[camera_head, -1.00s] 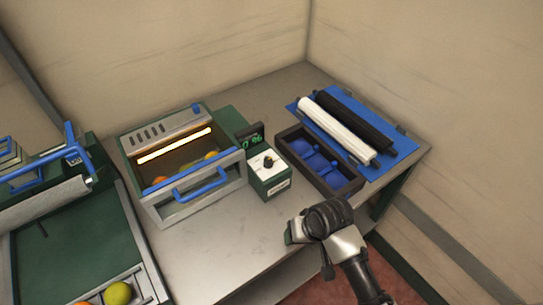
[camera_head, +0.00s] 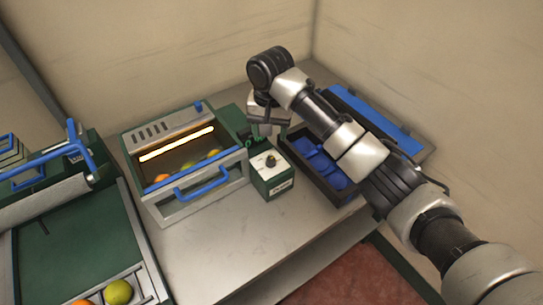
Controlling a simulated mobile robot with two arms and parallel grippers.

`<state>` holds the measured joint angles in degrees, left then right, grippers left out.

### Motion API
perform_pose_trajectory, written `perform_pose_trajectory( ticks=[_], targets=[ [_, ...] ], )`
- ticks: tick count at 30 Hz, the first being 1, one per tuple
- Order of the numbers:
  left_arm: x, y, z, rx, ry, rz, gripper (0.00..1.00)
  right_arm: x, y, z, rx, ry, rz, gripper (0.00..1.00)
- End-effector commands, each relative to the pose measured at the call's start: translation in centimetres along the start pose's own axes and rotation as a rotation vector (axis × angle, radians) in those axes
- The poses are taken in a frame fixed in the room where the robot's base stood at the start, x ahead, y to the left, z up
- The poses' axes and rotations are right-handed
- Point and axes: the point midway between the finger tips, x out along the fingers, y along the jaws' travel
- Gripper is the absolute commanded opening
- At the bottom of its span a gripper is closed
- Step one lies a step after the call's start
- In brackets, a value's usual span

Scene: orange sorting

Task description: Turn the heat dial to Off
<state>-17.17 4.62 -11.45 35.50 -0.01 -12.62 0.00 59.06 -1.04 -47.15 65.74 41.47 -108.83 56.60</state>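The heat dial (camera_head: 271,161) is a small black knob on the white top of a green control box (camera_head: 278,184). The box stands right of a heater unit (camera_head: 196,187) with a blue handle and a glowing bar (camera_head: 177,144). Several fruits, orange and green, lie inside the unit. My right gripper (camera_head: 268,128) points down just behind the dial, apparently above it and apart from it. Its fingers are small and partly shaded, so I cannot tell whether they are open. The dial's setting is too small to read. My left gripper is not in view.
A dark tray with blue items (camera_head: 320,163) lies right of the control box, partly behind my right arm. A green sorting chute (camera_head: 75,245) with fruit is at the left. The table front (camera_head: 225,240) is clear.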

Motion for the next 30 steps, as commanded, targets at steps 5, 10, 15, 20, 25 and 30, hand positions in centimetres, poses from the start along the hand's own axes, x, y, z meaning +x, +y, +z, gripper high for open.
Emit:
perform_pose_trajectory(
  ticks=[5,10,15,20,25,30],
  targets=[
    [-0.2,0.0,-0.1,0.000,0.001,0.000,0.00,0.7,0.0,-0.2,0.009,-0.002,0.010,0.56],
    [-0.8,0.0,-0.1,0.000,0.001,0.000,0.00,3.7,0.1,-0.1,0.010,-0.002,0.010,0.56],
    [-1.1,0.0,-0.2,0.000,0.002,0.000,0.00,7.0,0.1,-0.1,0.008,-0.002,0.010,0.56],
    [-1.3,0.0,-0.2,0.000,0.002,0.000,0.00,9.2,0.1,-0.1,0.007,0.000,0.008,0.56],
    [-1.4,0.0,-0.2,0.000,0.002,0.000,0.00,10.3,0.1,-0.1,0.007,0.001,0.007,0.56],
    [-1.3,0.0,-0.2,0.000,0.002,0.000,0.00,10.5,0.1,-0.1,0.006,0.001,0.007,0.56]
  ],
)
